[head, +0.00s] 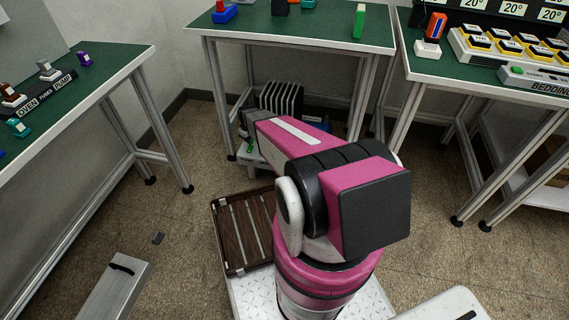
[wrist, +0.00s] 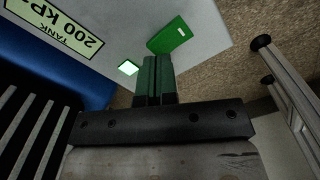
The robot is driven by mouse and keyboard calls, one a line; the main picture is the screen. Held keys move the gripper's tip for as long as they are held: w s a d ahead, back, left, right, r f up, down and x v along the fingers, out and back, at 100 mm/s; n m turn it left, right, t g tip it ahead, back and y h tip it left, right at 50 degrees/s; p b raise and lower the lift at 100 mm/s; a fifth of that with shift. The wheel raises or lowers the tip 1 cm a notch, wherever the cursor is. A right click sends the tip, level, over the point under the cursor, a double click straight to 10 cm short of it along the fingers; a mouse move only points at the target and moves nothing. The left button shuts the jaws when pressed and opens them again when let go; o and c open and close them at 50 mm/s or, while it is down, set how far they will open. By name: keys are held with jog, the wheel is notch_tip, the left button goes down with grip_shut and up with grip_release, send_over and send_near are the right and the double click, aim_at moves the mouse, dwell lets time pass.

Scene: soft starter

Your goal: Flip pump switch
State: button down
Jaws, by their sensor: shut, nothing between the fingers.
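My gripper (wrist: 156,60) is shut, its two green fingers side by side with nothing between them. A green switch-like block (wrist: 168,36) sits on a pale grey panel (wrist: 205,62) just beyond the fingertips; I cannot tell whether they touch. No pump label shows beside it in the wrist view. A strip reading OVEN, FUSES, PUMP (head: 40,92) lies on the left table.
Black-and-white ribs (head: 281,100) stand under the middle table (head: 300,30). Metal table legs (wrist: 295,85) are at right. A brown slatted board (head: 243,230) lies near my base.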

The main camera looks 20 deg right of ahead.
jog(key=shift+f, duration=1.3)
dwell(0.9)
jog(key=shift+r, duration=3.55)
